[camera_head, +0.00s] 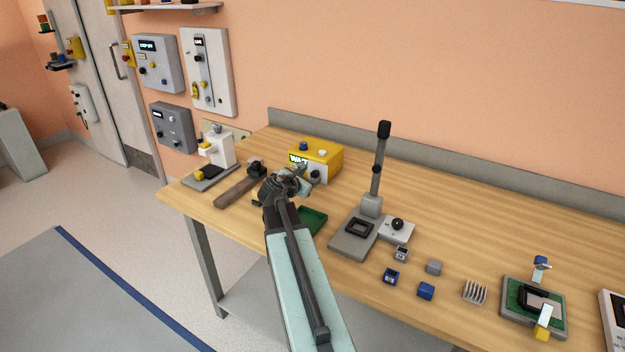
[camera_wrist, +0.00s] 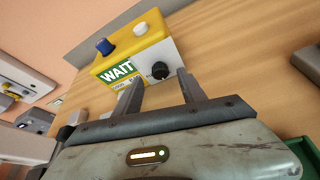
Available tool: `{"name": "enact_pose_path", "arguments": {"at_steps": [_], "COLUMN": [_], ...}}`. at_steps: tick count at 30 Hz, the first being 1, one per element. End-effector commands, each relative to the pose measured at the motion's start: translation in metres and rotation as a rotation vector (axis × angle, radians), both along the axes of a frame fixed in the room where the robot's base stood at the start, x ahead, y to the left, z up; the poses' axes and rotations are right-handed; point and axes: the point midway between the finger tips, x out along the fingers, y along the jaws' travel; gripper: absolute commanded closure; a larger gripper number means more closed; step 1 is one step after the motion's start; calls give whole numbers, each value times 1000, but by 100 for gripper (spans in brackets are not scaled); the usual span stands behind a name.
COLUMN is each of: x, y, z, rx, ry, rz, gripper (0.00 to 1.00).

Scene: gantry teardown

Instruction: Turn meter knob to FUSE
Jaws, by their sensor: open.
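The meter is a yellow box (camera_head: 322,152) with a pale front face, standing at the back of the wooden bench. In the wrist view the yellow box (camera_wrist: 135,48) shows a green display reading WAIT, a blue button and a white button on top. Its round black knob (camera_wrist: 160,70) sits on the pale front face; its pointer and any FUSE mark are too small to read. My gripper (camera_wrist: 158,92) is open, its two fingers pointing at the box, with the knob ahead between them and apart from them. In the head view my gripper (camera_head: 297,180) partly hides the box's front.
A green tray (camera_head: 313,219) lies right of my gripper. A press-like stand (camera_head: 352,240) with a tall lever is further right. A white device (camera_head: 216,148) and a brown bar (camera_head: 238,187) are on the left. Several small parts lie at the front right.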

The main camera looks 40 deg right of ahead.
Motion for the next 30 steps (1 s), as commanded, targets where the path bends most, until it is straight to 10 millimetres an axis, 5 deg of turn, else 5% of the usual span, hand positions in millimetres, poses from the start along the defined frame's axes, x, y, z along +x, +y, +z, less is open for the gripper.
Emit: {"name": "enact_pose_path", "arguments": {"at_steps": [6, 14, 20, 30], "x": [14, 14, 14, 14], "y": [-33, -36, -35, -35], "z": [-17, -16, -16, -17], "rx": [0, 1, 1, 10], "ry": [0, -1, -1, -46], "rz": [0, 2, 2, 3], "gripper": [52, 52, 100, 100]}}
